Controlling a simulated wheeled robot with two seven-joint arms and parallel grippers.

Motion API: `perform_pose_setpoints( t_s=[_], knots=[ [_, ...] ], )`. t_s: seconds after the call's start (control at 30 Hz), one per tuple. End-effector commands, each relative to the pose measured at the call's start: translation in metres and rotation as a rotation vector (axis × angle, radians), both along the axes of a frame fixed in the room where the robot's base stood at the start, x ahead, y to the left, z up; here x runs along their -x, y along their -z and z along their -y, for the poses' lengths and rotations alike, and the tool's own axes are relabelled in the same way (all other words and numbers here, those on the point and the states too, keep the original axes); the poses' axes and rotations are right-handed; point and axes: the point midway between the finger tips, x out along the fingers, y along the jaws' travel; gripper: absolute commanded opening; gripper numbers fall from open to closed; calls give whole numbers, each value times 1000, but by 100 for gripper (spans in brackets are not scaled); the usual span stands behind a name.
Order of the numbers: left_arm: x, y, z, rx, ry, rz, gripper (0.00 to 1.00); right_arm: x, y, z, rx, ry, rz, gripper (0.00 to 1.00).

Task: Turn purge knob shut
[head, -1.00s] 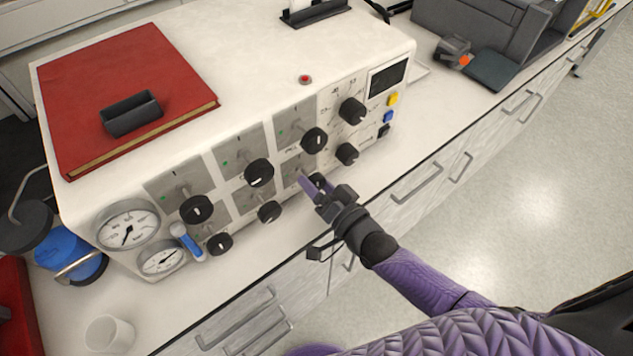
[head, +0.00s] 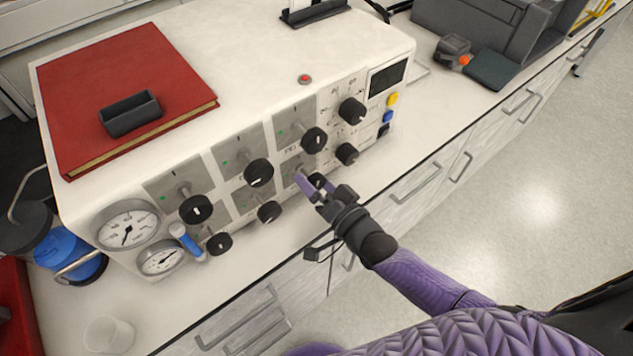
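The white reactor control box (head: 270,60) stands on the bench with black knobs along its front panel. My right gripper (head: 312,188) is at the lower-row knob (head: 317,181) below the upper knob (head: 313,140). Its purple fingertip lies at that knob's left side, and the gripper partly hides the knob. I cannot tell whether the fingers are closed on it. Other lower knobs (head: 269,212) and upper knobs (head: 258,173) are free. The labels are too small to read, so I cannot tell which knob is purge. My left gripper is not in view.
Two gauges (head: 128,229) and a blue-handled valve (head: 187,241) are at the panel's left. A red book (head: 125,90) with a black tray (head: 131,114) lies on top. A clear cup (head: 109,335) stands at the front left. Bench drawers lie below my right arm.

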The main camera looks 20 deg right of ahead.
Motion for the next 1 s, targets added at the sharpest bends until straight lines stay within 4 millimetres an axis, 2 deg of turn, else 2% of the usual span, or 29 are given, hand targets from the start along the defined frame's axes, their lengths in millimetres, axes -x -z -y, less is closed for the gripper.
perform_pose_setpoints(
  t_s=[0.27,0.37,0.6,0.7,0.8,1.0],
  knots=[
    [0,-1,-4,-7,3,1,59,3,-1,1,1,-1,1,99],
    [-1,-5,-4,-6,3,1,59,17,-1,6,3,0,-2,99],
    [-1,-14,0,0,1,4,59,71,-1,25,2,-1,-4,99],
    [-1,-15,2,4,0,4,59,86,0,31,2,0,-2,99],
    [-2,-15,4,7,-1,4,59,93,0,34,1,0,0,99],
    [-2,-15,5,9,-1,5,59,94,0,34,0,0,2,99]
  ],
)
